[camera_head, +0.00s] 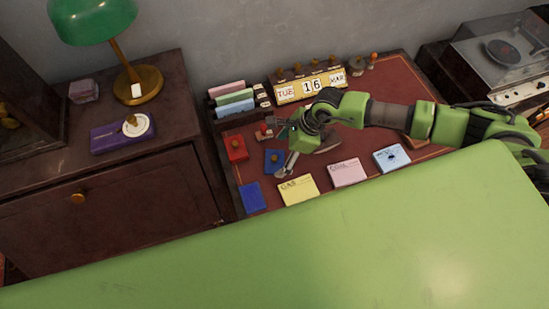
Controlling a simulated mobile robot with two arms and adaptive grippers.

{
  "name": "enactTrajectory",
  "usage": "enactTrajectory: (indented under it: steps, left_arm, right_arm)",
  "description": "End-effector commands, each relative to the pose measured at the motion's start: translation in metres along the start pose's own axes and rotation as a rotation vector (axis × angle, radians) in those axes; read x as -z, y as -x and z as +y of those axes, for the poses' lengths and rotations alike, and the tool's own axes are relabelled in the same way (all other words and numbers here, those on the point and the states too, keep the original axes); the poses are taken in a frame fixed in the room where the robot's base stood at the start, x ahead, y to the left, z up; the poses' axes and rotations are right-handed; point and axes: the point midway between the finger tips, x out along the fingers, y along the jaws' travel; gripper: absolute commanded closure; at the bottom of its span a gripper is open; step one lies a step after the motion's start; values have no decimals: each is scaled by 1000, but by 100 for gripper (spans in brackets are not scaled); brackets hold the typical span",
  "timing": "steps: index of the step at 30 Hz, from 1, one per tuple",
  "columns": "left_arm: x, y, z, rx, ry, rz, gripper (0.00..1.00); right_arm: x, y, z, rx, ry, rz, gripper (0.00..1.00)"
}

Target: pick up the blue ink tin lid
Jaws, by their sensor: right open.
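A small blue square piece with a brown knob (273,161), which looks like the blue ink tin lid, lies on the red desk top. A plain flat blue rectangle (252,197) lies nearer, below and left of it. My right gripper (281,152) is open, its fingers reaching left and down just beside the knobbed blue piece. Whether it touches the piece cannot be told. No object shows between its fingers. My left gripper is not in view.
A red knobbed tin (236,149) sits just left. Yellow (298,190), pink (346,173) and light blue (391,158) cards lie along the near side. A date block calendar (310,88) and a card rack (235,103) stand behind. A record player (505,50) is far right.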

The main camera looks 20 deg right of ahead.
Motion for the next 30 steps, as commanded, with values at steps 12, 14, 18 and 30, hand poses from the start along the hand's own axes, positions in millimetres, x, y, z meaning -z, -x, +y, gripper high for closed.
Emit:
enactTrajectory:
  steps: [12, 14, 18, 30]
  left_arm:
    - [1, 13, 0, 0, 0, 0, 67]
    - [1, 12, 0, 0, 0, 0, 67]
    - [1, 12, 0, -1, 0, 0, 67]
    - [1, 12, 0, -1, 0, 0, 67]
  right_arm:
    - [1, -33, 0, 1, -1, -1, 21]
    - [1, -33, 0, 1, -1, -1, 21]
    - [1, -33, 0, 1, -1, -1, 42]
    - [0, -32, 0, 1, -1, -1, 62]
